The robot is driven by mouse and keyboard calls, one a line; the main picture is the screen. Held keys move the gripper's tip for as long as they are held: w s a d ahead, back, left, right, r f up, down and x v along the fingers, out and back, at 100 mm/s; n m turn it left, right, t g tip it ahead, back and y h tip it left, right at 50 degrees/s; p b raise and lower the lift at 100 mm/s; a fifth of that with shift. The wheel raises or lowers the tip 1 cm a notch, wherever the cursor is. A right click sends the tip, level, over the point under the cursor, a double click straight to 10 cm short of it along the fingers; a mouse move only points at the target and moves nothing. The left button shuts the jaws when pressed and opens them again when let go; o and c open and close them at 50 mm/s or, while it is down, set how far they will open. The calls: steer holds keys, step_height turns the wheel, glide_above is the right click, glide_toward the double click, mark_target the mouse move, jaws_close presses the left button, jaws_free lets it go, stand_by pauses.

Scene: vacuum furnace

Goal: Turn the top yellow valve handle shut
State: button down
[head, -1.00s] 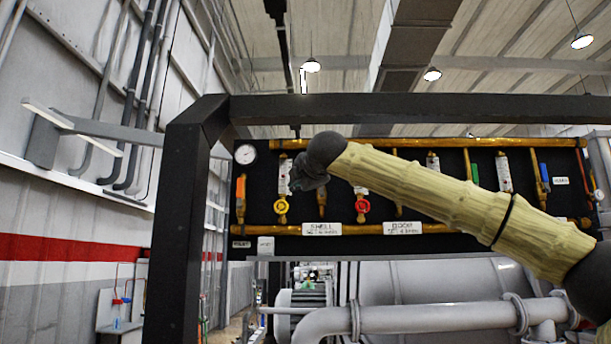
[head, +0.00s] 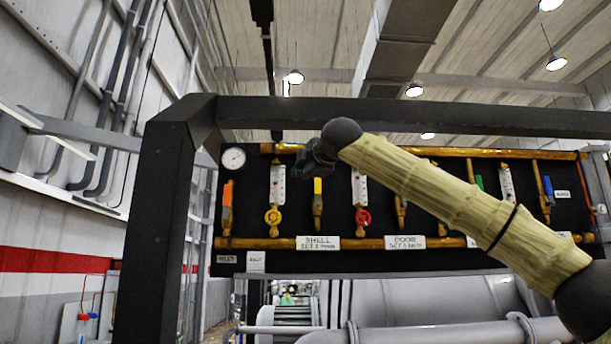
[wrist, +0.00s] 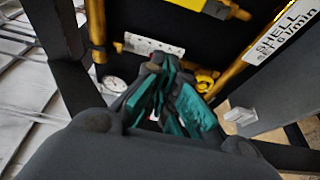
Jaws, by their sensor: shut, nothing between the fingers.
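A yellow valve handle (head: 317,186) stands upright on a brass valve above the SHELL label in the head view. A bright yellow handle (wrist: 241,14), seemingly the same one, shows at the top of the wrist view. My gripper (head: 318,158) is in front of the panel's upper left, just above that handle in the picture, and hides the pipe behind it. In the wrist view my gripper's teal-padded fingers (wrist: 167,68) are shut and empty, apart from the yellow handle. An orange handle (head: 227,194) is upright at the panel's left.
The black panel carries brass pipes (head: 375,243), flowmeters, a round gauge (head: 233,158), a yellow wheel (head: 273,216) and a red wheel (head: 363,217). A black frame post (head: 160,220) and top beam (head: 420,115) surround it. Grey pipes lie below.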

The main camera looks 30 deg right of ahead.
mark_target(318, 189)
steer(key=d+p+x, duration=0.1)
steer(key=p+x, duration=0.4)
steer(key=x, duration=0.4)
steer(key=s+d+p, duration=0.1)
steer(key=s+d, duration=0.1)
steer(key=shift+s+d+r+p, duration=0.1)
steer(key=shift+s+d+p, duration=0.2)
steer(key=shift+d, duration=0.1)
steer(key=shift+s, duration=0.15)
